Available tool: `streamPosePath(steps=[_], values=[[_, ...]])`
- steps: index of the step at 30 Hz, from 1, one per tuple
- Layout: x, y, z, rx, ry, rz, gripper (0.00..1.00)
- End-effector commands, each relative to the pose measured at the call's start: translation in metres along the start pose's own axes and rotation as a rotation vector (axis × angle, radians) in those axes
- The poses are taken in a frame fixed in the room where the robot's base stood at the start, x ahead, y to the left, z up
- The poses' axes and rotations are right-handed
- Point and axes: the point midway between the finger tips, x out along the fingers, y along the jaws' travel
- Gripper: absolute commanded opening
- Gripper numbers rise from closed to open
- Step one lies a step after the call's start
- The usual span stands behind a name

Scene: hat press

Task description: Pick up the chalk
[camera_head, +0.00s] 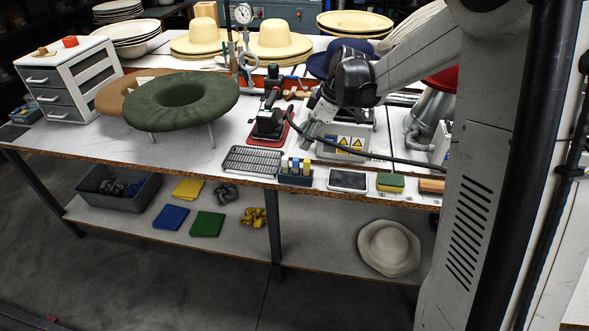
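A small dark holder (294,179) stands near the front edge of the workbench. Several short upright sticks in it, blue, pale and yellow, look like chalk (296,166); they are too small to be sure. My gripper (306,143) points down over the bench, just behind and above the holder, apart from the sticks. Its fingers are small and dark against the clutter, so I cannot tell whether they are open or shut. I see nothing clearly held in it.
A slotted metal tray (251,161) lies left of the holder. A dark-framed pad (347,180) and a green-and-yellow sponge (390,182) lie right. A red-based device (267,127) and a box with yellow warning labels (347,143) stand behind. A green felt ring (213,112) sits further left.

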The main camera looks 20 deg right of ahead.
Motion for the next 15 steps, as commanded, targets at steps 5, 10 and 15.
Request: streamPosePath(steps=[5, 10, 15], values=[[0.032, 0.000, 0.000, -0.001, 0.000, 0.000, 0.38], [0.047, 0.000, 0.000, 0.000, 0.000, 0.000, 0.38], [0.057, -0.001, 0.001, 0.000, 0.000, 0.000, 0.38]])
